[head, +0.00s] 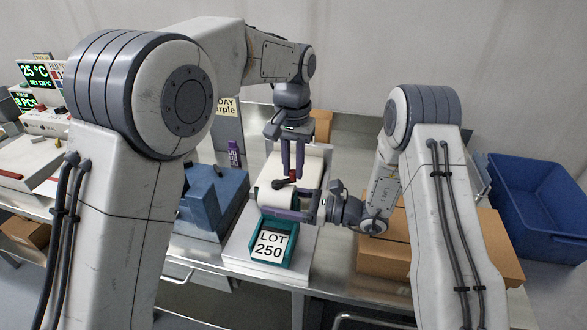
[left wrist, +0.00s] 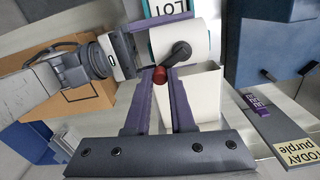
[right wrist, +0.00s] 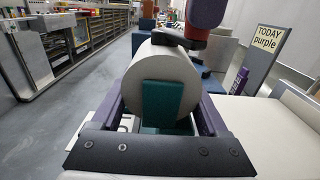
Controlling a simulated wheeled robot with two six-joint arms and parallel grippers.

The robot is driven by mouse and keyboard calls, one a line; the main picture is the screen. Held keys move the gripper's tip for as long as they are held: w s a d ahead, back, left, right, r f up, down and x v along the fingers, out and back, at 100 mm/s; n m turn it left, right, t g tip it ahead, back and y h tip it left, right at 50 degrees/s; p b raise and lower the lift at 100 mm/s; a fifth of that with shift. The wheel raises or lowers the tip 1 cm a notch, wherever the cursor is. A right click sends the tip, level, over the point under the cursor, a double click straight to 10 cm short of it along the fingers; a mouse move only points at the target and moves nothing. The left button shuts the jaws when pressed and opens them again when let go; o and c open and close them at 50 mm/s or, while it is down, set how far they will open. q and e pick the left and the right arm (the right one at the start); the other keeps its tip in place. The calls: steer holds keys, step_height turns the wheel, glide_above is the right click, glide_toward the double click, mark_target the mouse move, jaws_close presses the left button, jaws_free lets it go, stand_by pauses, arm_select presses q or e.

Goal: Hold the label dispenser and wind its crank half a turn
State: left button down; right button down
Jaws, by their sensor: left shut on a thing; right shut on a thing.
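The label dispenser (head: 277,199) has a pale roll with a dark crank (head: 282,184) on top and a teal front tray reading LOT 250 (head: 270,246). The roll also shows in the left wrist view (left wrist: 190,33). My right gripper (head: 285,203) comes in from the right, shut on the dispenser, one finger on each side of the roll (right wrist: 162,83). My left gripper (head: 292,170) points down from above, shut on the crank's red knob (left wrist: 160,75). The crank arm (left wrist: 181,53) runs from the knob over the roll's end.
A cardboard box (head: 385,255) lies right, under my right arm. A blue bin (head: 535,205) stands at far right.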

arm_select(q)
steer(key=n, duration=0.1)
steer(key=w+n, duration=0.1)
steer(key=n, duration=0.1)
steer(key=shift+a, duration=0.1)
steer(key=n, duration=0.3)
steer(key=w+a+n, duration=0.1)
steer(key=n, duration=0.2)
steer(key=w+a+n, duration=0.1)
steer(key=n, duration=0.2)
steer(key=shift+a, duration=0.1)
stand_by(0.4)
steer(key=c, duration=0.8)
jaws_free()
steer(key=shift+o, duration=0.2)
steer(key=shift+r, duration=0.1)
step_height(320, 180, up, 12)
